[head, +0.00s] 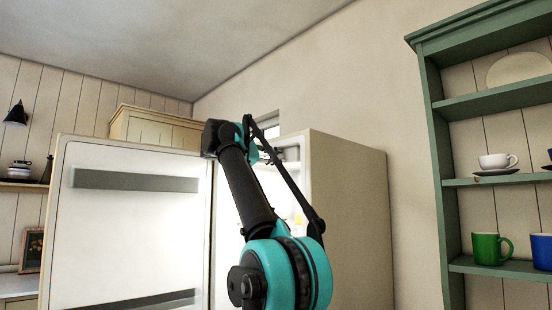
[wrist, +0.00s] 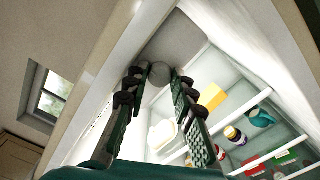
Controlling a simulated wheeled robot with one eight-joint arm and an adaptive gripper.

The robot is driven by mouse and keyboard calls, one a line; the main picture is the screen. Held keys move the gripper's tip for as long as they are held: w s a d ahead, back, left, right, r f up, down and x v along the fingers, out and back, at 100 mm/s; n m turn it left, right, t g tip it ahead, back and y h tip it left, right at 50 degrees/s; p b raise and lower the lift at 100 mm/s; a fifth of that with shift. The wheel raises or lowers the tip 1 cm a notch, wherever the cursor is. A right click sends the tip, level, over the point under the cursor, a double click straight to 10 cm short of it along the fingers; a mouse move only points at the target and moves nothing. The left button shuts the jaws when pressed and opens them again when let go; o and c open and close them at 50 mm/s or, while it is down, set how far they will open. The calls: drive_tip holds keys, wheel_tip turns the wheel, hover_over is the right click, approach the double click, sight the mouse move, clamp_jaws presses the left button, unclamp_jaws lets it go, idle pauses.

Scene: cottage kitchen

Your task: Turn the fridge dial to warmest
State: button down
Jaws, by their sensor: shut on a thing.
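The fridge (head: 350,205) stands open in the head view, with its white door (head: 125,240) swung out to the left. The fridge dial (wrist: 159,73) is a small round grey knob in the upper middle of the wrist view, on a grey panel inside the fridge. My gripper (wrist: 158,79) has one finger on each side of the dial and is shut on it. The dial's marks and pointer setting cannot be made out. In the head view my gripper (head: 275,156) is small at the fridge's upper opening, partly hidden by my arm.
In the wrist view, fridge shelves hold a yellow carton (wrist: 212,96), jars (wrist: 233,133) and other food right of my gripper. A green shelf unit (head: 433,130) with cups stands right in the head view. A wooden cabinet (head: 155,130) is behind the fridge door.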

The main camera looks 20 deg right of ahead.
drive_tip(key=c, duration=1.3)
unclamp_jaws()
drive_tip(key=shift+o, duration=0.2)
drive_tip(key=v, duration=0.8)
